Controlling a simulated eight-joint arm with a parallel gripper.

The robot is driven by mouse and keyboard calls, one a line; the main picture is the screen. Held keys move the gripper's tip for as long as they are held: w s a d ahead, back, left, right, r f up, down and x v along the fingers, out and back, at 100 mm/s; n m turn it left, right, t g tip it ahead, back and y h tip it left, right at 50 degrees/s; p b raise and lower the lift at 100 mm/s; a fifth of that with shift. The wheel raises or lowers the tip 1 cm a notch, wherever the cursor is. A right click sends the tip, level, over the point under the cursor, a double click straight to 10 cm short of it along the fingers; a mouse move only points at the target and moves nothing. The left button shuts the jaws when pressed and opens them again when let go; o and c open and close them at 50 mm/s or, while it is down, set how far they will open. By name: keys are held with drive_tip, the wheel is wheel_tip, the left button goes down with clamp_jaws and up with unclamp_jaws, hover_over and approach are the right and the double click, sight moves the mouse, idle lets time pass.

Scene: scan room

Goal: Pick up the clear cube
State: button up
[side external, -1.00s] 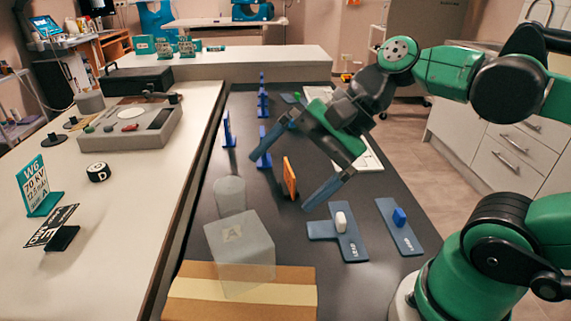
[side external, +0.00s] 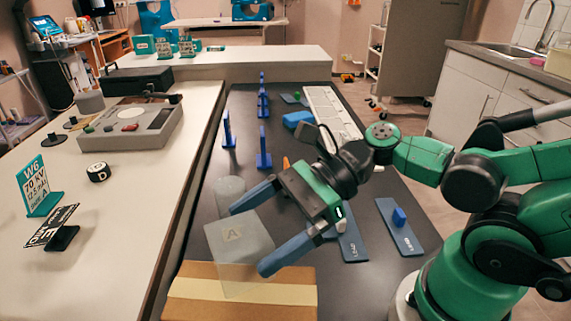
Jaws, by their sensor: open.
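The clear cube (side external: 232,240) is a large translucent block with a faint letter A on its top. It stands at the front of the dark table, by the cardboard-coloured box. My gripper (side external: 248,240) is open, with its two blue fingers apart. In this view one finger overlaps the cube's far left corner and the other lies by its right side. I cannot tell whether either finger touches it.
A translucent cylinder (side external: 229,192) stands just behind the cube. A cardboard box (side external: 200,300) lies in front. Blue upright stands (side external: 263,150) are farther back. A light counter (side external: 130,215) runs along the left.

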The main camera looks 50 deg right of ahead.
sight(234, 271)
drive_tip(key=shift+x, duration=1.5)
clamp_jaws()
drive_tip(key=shift+r, duration=0.2)
wheel_tip(234, 271, up, 20)
drive_tip(key=s+a+n+g+y, duration=0.1)
drive_tip(key=s+a+n+g, duration=0.1)
drive_tip(key=n+g, duration=0.2)
drive_tip(key=shift+n+g, duration=0.3)
drive_tip(key=shift+g, duration=0.3)
wheel_tip(234, 271, down, 20)
drive_tip(key=shift+s, duration=0.1)
